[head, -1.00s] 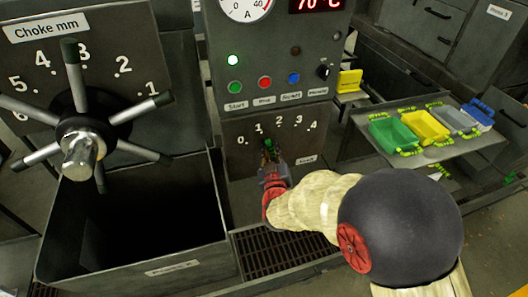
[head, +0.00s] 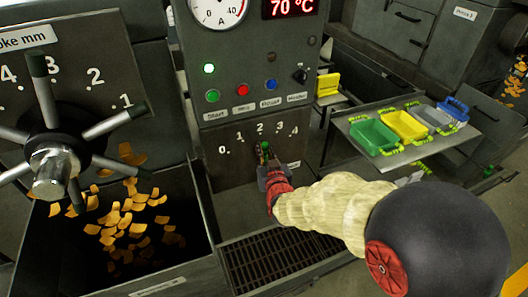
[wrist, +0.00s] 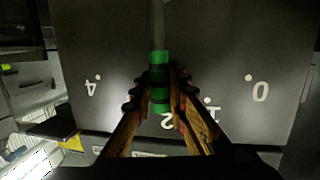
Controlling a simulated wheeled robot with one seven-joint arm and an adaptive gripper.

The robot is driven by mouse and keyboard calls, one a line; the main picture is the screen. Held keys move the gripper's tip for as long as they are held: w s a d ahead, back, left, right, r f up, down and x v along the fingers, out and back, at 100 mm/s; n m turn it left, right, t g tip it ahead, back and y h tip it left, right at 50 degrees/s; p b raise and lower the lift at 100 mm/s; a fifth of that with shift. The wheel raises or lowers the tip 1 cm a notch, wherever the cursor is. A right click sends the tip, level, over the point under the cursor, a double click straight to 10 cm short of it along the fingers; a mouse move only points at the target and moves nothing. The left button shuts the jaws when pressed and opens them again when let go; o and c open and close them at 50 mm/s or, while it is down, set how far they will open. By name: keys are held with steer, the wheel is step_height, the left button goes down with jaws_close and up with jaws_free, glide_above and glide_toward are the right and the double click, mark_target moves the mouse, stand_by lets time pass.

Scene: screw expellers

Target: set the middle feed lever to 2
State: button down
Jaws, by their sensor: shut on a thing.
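The feed lever (head: 265,147) has a green grip and stands on the lower front panel, below a scale from 0 to 4. My gripper (head: 264,160) is shut on it from the front. In the wrist view the lever (wrist: 158,58) runs down between the two fingers of my gripper (wrist: 160,78), with the green grip showing. The scale appears upside down there, and the grip lies in line with the 2 (wrist: 167,122), or very close to it. The 3 is hidden behind a finger. In the head view the grip is just below the 2 (head: 260,127).
A choke handwheel (head: 55,150) stands at left above a bin (head: 205,225) holding orange flakes (head: 125,220). A tray (head: 432,148) with coloured bins is at right. A floor grate (head: 275,262) lies below my arm.

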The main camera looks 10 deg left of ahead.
steer(key=c, duration=1.8)
jaws_free()
steer(key=shift+o, duration=0.4)
steer(key=v, duration=1.2)
steer(key=shift+f, duration=0.15)
